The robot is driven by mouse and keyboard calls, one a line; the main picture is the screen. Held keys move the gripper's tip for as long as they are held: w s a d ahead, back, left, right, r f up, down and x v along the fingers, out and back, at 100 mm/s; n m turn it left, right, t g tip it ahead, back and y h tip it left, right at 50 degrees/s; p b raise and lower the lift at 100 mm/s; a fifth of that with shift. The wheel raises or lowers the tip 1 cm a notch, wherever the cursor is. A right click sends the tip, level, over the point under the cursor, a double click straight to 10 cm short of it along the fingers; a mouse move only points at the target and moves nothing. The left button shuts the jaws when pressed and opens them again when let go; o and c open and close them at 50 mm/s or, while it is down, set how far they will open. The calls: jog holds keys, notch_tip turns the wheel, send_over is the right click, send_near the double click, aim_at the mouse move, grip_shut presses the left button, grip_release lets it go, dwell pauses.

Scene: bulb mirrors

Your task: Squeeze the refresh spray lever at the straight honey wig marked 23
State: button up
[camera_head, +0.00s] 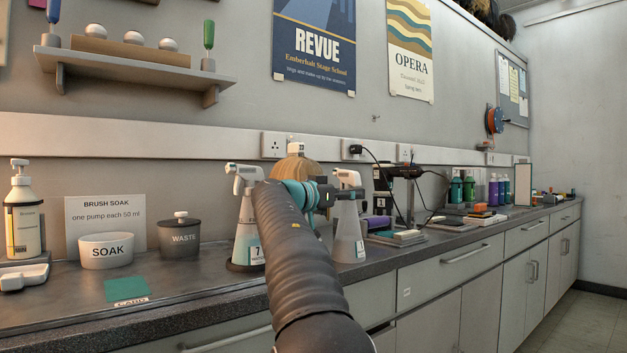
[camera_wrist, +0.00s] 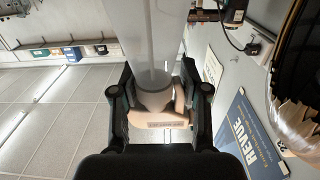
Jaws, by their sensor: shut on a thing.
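A honey-coloured wig (camera_head: 296,172) stands against the wall behind my arm. Its straight strands also show at the right edge of the wrist view (camera_wrist: 298,125). A grey spray bottle (camera_head: 348,235) with a white head stands just right of my arm. My gripper (camera_head: 328,194) is at its head, partly hidden by my arm. In the wrist view my gripper (camera_wrist: 158,103) is shut on the spray head (camera_wrist: 158,118), with the pale bottle (camera_wrist: 150,40) running up the picture. How far the lever is pressed cannot be told.
A second spray bottle (camera_head: 247,225), labelled 7, stands close left of my arm. Further left are a waste pot (camera_head: 179,238), a soak bowl (camera_head: 106,251) and a pump bottle (camera_head: 22,220). Cables and a dark tool (camera_head: 400,171) lie to the right.

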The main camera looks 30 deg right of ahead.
jog(key=shift+s+b, duration=0.5)
jog(key=shift+s, duration=0.05)
dwell(0.4)
jog(key=o, duration=0.3)
jog(key=shift+w, duration=0.5)
dwell(0.7)
jog(key=o, duration=0.5)
jog(key=shift+s, duration=0.1)
